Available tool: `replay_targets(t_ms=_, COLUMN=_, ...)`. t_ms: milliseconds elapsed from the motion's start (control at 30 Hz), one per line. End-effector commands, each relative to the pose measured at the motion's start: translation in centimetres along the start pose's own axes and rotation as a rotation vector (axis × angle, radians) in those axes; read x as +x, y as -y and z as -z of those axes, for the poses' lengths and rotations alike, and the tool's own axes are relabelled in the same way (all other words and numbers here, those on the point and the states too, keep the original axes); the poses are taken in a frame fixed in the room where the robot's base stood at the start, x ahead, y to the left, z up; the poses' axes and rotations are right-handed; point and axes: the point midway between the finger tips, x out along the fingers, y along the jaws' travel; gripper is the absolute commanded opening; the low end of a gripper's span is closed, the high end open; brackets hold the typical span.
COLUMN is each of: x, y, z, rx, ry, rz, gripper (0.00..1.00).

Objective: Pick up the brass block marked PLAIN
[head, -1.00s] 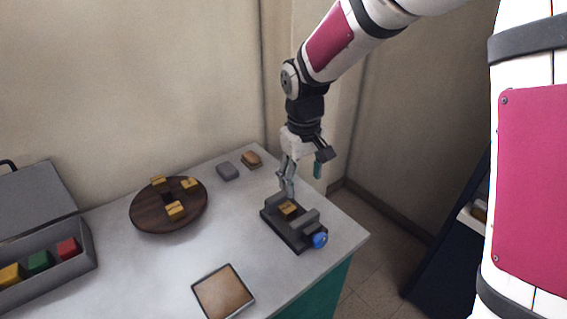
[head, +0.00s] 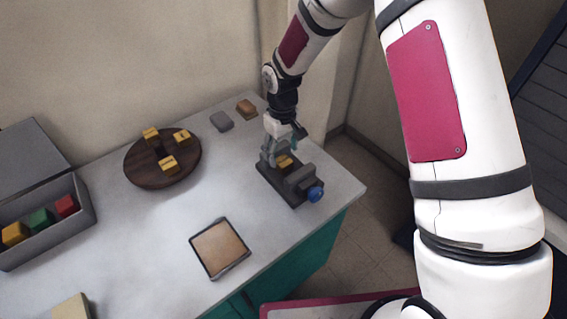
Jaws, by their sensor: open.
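Several small brass blocks are in the head view. One brass block (head: 284,161) sits in a dark vise-like fixture with a blue knob (head: 315,194) near the right edge of the table. Three more, a left one (head: 151,134), a right one (head: 182,137) and a front one (head: 169,164), stand on a round dark wooden disc (head: 137,176). Any markings are too small to read, so I cannot tell which is PLAIN. My gripper (head: 270,160) is open, pointing down at the fixture, close to its block. I cannot tell whether it touches the block.
A grey box (head: 62,228) with yellow, green and red blocks stands at the left, lid open. A cork-coloured square tray (head: 219,247) lies at the front. A grey block (head: 221,121) and a brown-topped one (head: 246,107) lie at the back. The table middle is clear.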

Motion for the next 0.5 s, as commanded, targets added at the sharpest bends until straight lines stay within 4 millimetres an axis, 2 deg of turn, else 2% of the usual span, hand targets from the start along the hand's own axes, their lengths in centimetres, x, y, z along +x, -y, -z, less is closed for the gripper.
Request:
replay_targets(t_ms=167, x=1.2, y=-0.2, z=0.0, rx=0.001, ry=0.001, rz=0.000, gripper=0.62)
replay_targets(t_ms=500, x=5.1, y=-0.5, z=0.2, rx=0.001, ry=0.001, rz=0.000, gripper=0.62)
